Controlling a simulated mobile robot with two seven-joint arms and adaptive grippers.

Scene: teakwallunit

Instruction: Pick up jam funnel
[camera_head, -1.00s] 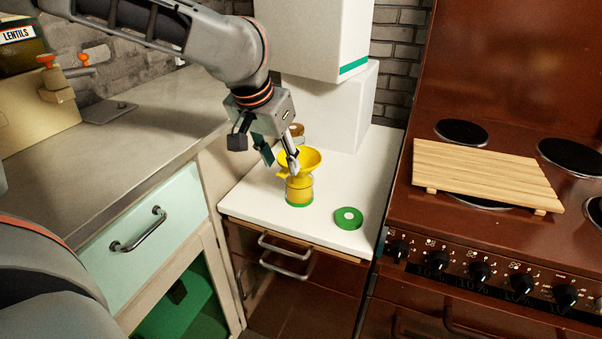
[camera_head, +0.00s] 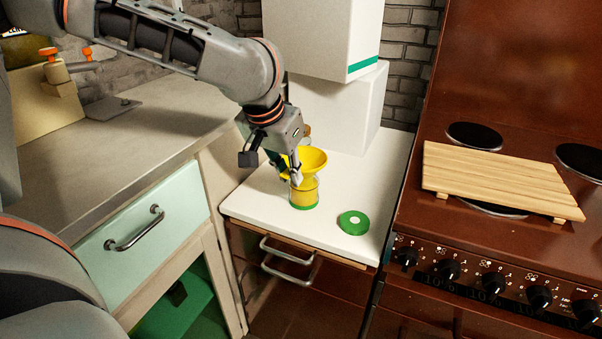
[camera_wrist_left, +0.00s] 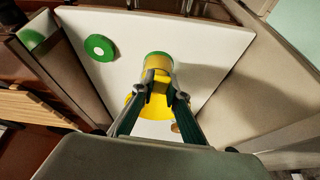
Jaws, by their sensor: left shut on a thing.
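The yellow jam funnel (camera_head: 313,159) sits upright on a jar (camera_head: 304,192) with yellow sides and a green bottom edge, on the white counter. My left gripper (camera_head: 294,177) reaches down from the upper left and is shut on the funnel, at its left side below the wide bowl. In the left wrist view the gripper's fingers (camera_wrist_left: 159,82) close in around the funnel, whose yellow bowl (camera_wrist_left: 136,104) shows partly behind them. The jar's green end (camera_wrist_left: 158,56) shows beyond the fingertips. The fingers hide the exact contact. My right gripper is not in view.
A green round lid (camera_head: 353,223) lies on the white counter (camera_head: 275,209) right of the jar. White boxes (camera_head: 340,110) are stacked behind. A brown stove with a wooden board (camera_head: 495,178) stands at the right. A small jar, mostly hidden, stands behind my gripper.

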